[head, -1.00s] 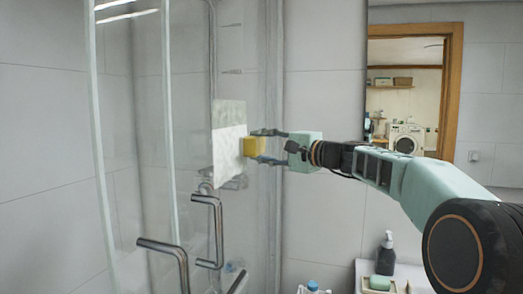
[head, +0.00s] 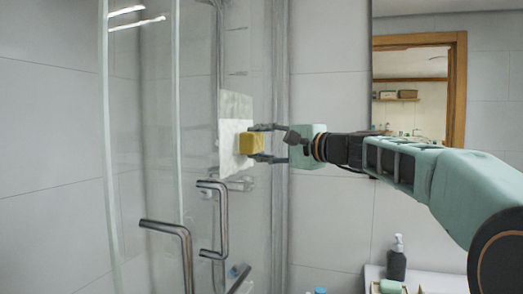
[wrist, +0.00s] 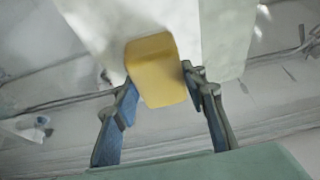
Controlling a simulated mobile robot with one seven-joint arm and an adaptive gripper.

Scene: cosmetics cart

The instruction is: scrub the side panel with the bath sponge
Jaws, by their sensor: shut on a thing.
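The yellow bath sponge (head: 246,143) is held between the two fingers of my gripper (head: 256,143). It also shows in the wrist view (wrist: 156,70), gripped between the fingertips. The glass side panel (head: 263,205) of the shower stands upright ahead of the gripper. A patch (head: 229,148) on it is pale grey-green at the top and whitish below. In the head view the sponge overlaps the patch's right edge, at the whitish part. I cannot tell whether the sponge's face touches the surface.
Metal door handles (head: 221,230) stick out below and left of the gripper. A dark pump bottle (head: 396,262) and a green soap bar (head: 390,287) are at the lower right.

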